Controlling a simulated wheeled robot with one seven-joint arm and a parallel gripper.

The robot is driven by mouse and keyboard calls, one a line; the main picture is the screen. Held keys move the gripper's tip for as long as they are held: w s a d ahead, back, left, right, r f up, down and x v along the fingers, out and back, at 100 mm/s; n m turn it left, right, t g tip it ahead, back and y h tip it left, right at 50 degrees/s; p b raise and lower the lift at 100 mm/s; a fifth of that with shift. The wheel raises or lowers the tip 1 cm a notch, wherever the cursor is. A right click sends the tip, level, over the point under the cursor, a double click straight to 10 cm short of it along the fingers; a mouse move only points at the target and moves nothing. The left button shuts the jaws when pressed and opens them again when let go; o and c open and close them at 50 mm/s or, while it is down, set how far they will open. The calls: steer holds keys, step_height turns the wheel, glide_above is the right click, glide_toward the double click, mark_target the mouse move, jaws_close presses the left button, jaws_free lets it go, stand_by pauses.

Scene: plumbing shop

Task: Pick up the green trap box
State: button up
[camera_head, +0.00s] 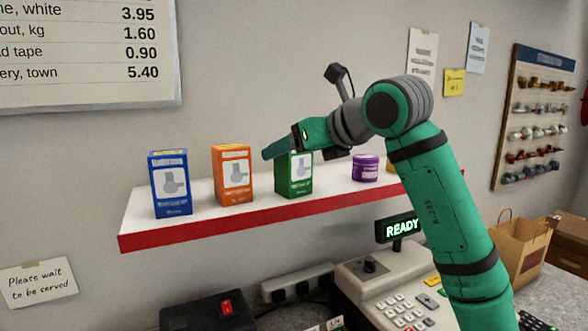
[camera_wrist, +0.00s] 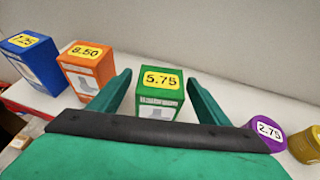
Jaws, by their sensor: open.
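The green trap box (camera_head: 296,181) stands upright on the white shelf with the red front edge, between the orange box and the purple tub. In the wrist view the green trap box (camera_wrist: 159,94) shows a yellow 5.75 label on its top and lies between my two fingers. My gripper (camera_wrist: 160,92) is open, with one finger on each side of the box and a visible gap to each. In the head view my gripper (camera_head: 283,145) is at the top of the box and hides part of it.
On the shelf (camera_head: 135,218), a blue box (camera_head: 171,185) and an orange box (camera_head: 232,175) stand left of the green one. A purple tub (camera_head: 365,168) stands to the right, with a yellow tin (camera_wrist: 306,145) beyond it. A till (camera_head: 395,290) sits below.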

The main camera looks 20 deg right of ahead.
steer(key=shift+c, duration=0.3)
steer(key=shift+d, duration=0.1)
steer(key=c, duration=1.2)
